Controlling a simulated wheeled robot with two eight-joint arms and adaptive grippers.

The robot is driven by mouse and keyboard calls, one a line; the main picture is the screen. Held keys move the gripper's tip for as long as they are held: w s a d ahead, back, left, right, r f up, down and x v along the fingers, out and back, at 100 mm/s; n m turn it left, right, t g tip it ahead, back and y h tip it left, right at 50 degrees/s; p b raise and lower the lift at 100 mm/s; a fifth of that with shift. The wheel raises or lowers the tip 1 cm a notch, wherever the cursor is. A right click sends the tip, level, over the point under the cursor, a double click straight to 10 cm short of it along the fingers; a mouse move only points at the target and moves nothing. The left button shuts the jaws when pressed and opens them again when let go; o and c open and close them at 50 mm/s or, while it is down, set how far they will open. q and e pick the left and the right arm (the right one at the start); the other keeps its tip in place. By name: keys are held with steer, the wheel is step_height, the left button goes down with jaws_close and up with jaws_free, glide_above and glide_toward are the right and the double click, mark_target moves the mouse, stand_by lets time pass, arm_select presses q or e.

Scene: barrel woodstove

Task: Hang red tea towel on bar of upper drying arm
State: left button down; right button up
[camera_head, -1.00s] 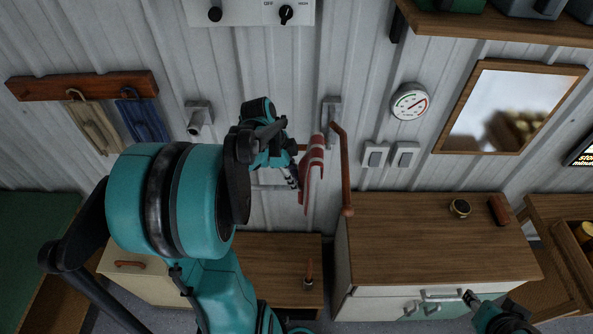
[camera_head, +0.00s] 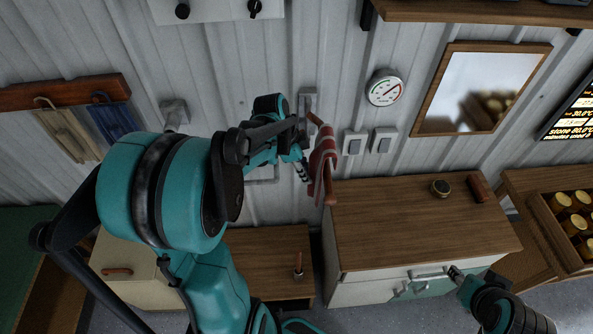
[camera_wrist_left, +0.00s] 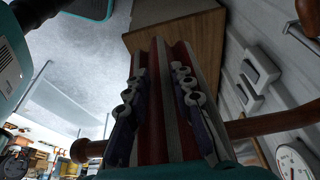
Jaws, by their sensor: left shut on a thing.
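My left gripper (camera_head: 303,170) is shut on the red tea towel (camera_head: 323,160), which has pale stripes and hangs down in folds. The wooden bar of the upper drying arm (camera_head: 316,119) juts out from a grey wall bracket. The towel overlaps the bar and hides its middle; the bar's rounded end (camera_head: 330,199) shows below. In the left wrist view the towel (camera_wrist_left: 158,100) is pinched between both fingers, and the bar (camera_wrist_left: 268,125) shows on both sides of it. I cannot tell whether the towel rests on the bar. My right gripper (camera_head: 456,273) is low at the right; its fingers are unclear.
A wooden-topped cabinet (camera_head: 400,225) stands below and right of the bar, with a small round tin (camera_head: 440,188) on top. Light switches (camera_head: 355,143) and a gauge (camera_head: 385,88) are on the wall to the right. A metal rail (camera_head: 263,181) is low on the wall, left of the towel.

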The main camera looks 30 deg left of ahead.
arm_select(q)
steer(key=f+b, duration=0.6)
steer(key=f, duration=0.1)
steer(key=shift+w+d+f, duration=0.15)
steer(key=shift+d+f, duration=0.05)
stand_by(0.4)
steer(key=c, duration=1.2)
jaws_free()
steer(key=v, duration=1.2)
